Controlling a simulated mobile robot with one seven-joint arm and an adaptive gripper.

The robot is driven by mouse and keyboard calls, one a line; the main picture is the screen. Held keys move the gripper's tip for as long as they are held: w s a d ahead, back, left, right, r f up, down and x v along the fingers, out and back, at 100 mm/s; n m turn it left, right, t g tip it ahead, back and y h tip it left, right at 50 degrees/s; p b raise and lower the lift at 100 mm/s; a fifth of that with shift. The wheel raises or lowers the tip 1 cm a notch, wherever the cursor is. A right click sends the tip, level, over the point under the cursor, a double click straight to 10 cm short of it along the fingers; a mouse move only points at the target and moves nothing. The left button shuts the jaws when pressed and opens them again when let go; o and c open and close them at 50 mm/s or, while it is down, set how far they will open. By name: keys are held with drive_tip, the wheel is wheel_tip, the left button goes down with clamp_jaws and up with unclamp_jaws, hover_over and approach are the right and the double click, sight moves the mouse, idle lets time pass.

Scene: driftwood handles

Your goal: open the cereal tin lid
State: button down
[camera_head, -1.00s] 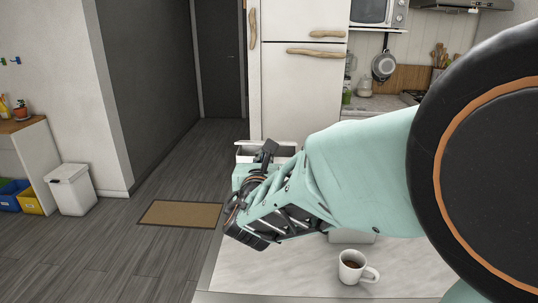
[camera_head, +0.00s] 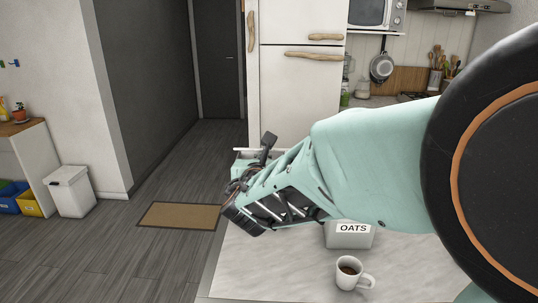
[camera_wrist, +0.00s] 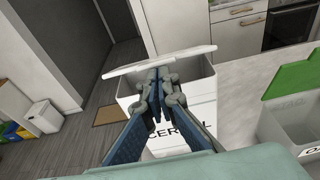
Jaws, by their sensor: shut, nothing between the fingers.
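The white cereal tin (camera_wrist: 203,112) stands ahead of me in the wrist view, its label partly covered by my fingers. Its white lid (camera_wrist: 190,54) is raised and tilted along the far side, with a grey opening showing below it. My gripper (camera_wrist: 157,100) is shut and empty, in front of the opening; whether it touches the tin or lid I cannot tell. In the head view my gripper (camera_head: 243,190) and arm hide most of the tin.
An oats tin (camera_head: 350,241) stands to the right; its green lid (camera_wrist: 293,79) is up in the wrist view. A mug (camera_head: 349,272) stands near the front of the pale counter (camera_head: 270,265). The fridge (camera_head: 295,95) is behind.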

drive_tip(key=w+r, duration=0.1)
drive_tip(key=r, duration=0.1)
drive_tip(key=w+r, duration=0.2)
drive_tip(key=w+r+p, duration=0.1)
drive_tip(key=r, duration=0.1)
drive_tip(key=shift+w+d+r, duration=0.1)
drive_tip(key=shift+w+r, duration=0.15)
drive_tip(key=shift+r, duration=0.05)
drive_tip(key=shift+w+r, duration=0.35)
drive_tip(key=shift+w, duration=0.25)
drive_tip(key=shift+w+r, duration=0.35)
drive_tip(key=shift+w, duration=0.25)
